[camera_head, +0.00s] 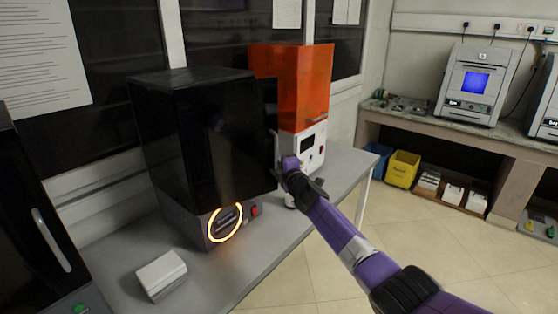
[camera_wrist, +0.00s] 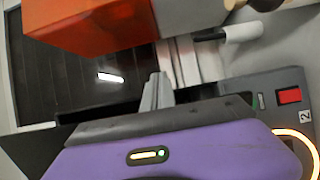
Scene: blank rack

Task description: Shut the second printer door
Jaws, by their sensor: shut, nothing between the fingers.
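The second printer is the black box (camera_head: 165,135) in the middle of the head view, on a grey base with a glowing orange ring (camera_head: 224,222) and a red button. Its dark glossy door (camera_head: 225,150) reaches a little past the base on the right, so it looks ajar; how far is hard to tell. A pale upright handle (camera_head: 276,146) shows near its right edge. My gripper (camera_head: 290,163) is beside that edge, its tips partly hidden; contact cannot be told. In the wrist view my gripper (camera_wrist: 157,92) is shut and empty, near the base marked 2 (camera_wrist: 304,117).
An orange-topped printer (camera_head: 290,85) stands close behind my gripper. Another black printer (camera_head: 30,230) is at the left edge. A small white box (camera_head: 161,273) lies on the grey bench (camera_head: 265,265). Open floor lies right of the bench, with a yellow bin (camera_head: 402,168) farther back.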

